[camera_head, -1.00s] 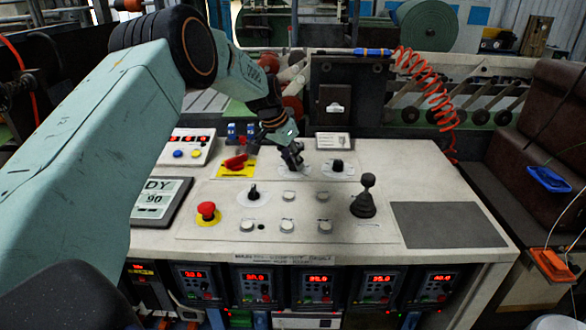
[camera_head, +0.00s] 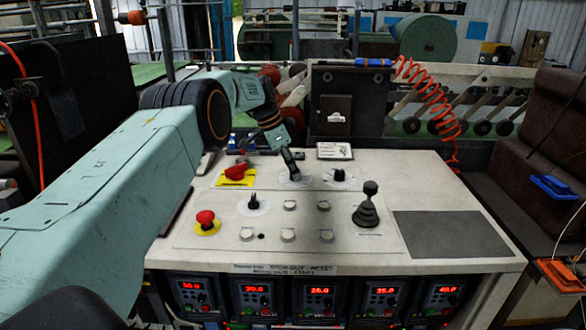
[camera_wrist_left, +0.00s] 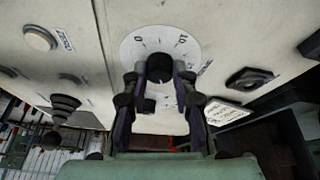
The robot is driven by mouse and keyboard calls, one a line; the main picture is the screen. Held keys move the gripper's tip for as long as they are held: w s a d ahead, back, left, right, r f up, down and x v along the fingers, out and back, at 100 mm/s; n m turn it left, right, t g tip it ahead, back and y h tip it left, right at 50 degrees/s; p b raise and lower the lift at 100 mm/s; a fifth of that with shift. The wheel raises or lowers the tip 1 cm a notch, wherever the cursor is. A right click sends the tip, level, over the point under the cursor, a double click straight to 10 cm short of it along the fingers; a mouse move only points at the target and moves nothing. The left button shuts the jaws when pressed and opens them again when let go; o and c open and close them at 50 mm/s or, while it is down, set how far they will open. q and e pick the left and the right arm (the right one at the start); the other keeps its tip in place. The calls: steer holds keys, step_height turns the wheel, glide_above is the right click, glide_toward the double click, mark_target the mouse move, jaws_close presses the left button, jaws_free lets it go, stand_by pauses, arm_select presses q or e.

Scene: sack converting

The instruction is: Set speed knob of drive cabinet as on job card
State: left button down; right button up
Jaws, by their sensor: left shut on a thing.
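The speed knob (camera_wrist_left: 160,67) is black and sits on a round white dial (camera_wrist_left: 130,47) with printed marks, in the left wrist view. My left gripper (camera_wrist_left: 158,80) is shut on this knob, one finger on each side. In the head view my left gripper (camera_head: 291,172) reaches down to the dial (camera_head: 296,183) at the back of the console and hides most of the knob. A card (camera_head: 334,151) lies at the console's back edge; its writing is too small to read. My right gripper is not in view.
Close by are a red rotary switch (camera_head: 237,171) on a yellow plate and another black knob (camera_head: 339,175). A red emergency button (camera_head: 206,218), several push buttons and a joystick (camera_head: 368,207) stand in front. A grey pad (camera_head: 453,234) at the right is bare.

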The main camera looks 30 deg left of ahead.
arm_select(q)
steer(key=shift+r, duration=0.15)
stand_by(0.3)
steer(key=c, duration=1.1)
jaws_free()
steer(key=shift+o, duration=0.2)
steer(key=v, duration=1.2)
